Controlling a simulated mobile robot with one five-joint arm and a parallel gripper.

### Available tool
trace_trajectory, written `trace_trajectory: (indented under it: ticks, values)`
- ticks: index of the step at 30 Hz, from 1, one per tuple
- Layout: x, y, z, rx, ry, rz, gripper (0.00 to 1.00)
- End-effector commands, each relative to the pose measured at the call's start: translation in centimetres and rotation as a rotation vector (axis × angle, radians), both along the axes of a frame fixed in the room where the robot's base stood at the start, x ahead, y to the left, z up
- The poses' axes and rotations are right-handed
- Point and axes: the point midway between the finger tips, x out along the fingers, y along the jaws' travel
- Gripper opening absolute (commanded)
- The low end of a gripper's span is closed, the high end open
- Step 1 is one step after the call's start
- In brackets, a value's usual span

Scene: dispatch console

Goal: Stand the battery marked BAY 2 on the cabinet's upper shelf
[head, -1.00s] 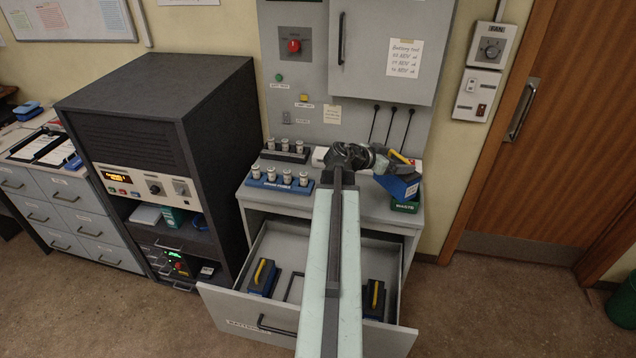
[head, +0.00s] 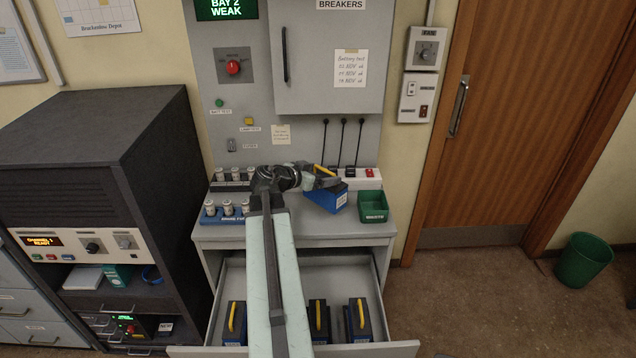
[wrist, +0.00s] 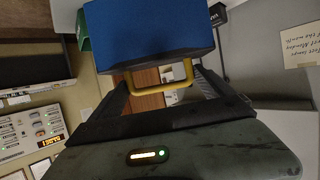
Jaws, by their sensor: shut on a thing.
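My gripper (head: 310,178) is shut on the yellow handle of a blue battery (head: 328,199), which hangs tilted over or at the grey counter; I cannot tell whether it touches. In the wrist view the blue battery (wrist: 150,38) fills the top middle, its handle between my fingers. No bay mark is readable on it. Other blue batteries with yellow handles stand in the open drawer (head: 379,275): one at left (head: 234,322), one in the middle (head: 318,320) and one at right (head: 358,320). A dark cabinet (head: 90,160) at left has an open shelf (head: 125,293) below its control panel.
A green tray (head: 373,206) stands on the counter right of the held battery. Blue and dark racks of fuses (head: 226,212) stand left. The breaker door (head: 330,60) is shut.

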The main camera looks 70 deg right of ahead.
Motion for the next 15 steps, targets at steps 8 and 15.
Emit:
trace_trajectory:
  ticks: [8,15]
  values:
    - [0.0,0.0,-1.9,-0.002,0.003,0.002,0.19]
    - [0.0,0.0,-5.3,-0.002,0.003,0.002,0.19]
